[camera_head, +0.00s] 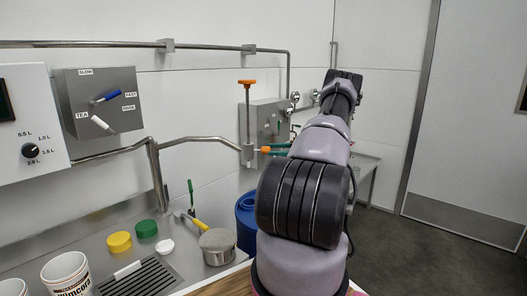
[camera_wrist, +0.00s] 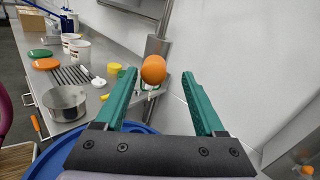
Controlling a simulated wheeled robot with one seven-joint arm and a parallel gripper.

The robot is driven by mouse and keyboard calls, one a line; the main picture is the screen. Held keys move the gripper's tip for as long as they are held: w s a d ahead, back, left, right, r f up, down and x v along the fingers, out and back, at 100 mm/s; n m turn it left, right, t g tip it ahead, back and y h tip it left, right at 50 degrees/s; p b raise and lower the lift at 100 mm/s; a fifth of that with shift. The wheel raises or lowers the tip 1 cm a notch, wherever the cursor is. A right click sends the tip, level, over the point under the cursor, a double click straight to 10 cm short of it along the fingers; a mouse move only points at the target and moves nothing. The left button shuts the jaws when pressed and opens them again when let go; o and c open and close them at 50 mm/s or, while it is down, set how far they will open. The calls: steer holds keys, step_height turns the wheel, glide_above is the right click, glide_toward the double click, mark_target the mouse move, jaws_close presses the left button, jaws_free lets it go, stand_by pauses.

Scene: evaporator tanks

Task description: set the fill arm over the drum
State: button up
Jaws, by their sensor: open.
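The fill arm (camera_head: 200,141) is a bent steel pipe that runs right from a post to a block with an upright rod and orange top handle (camera_head: 247,82). My gripper (camera_head: 275,149) has green fingers, open, on either side of the knob in the wrist view (camera_wrist: 160,78), with gaps visible. The blue drum (camera_head: 246,222) is below the pipe's end in the picture, partly hidden by my arm; its rim shows under my gripper (camera_wrist: 52,158). Whether the outlet lines up with the drum is unclear.
A control box (camera_head: 98,99) and a valve box (camera_head: 265,118) hang on the wall. Floor at right is clear.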

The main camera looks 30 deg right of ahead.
steer(key=shift+v, duration=1.95)
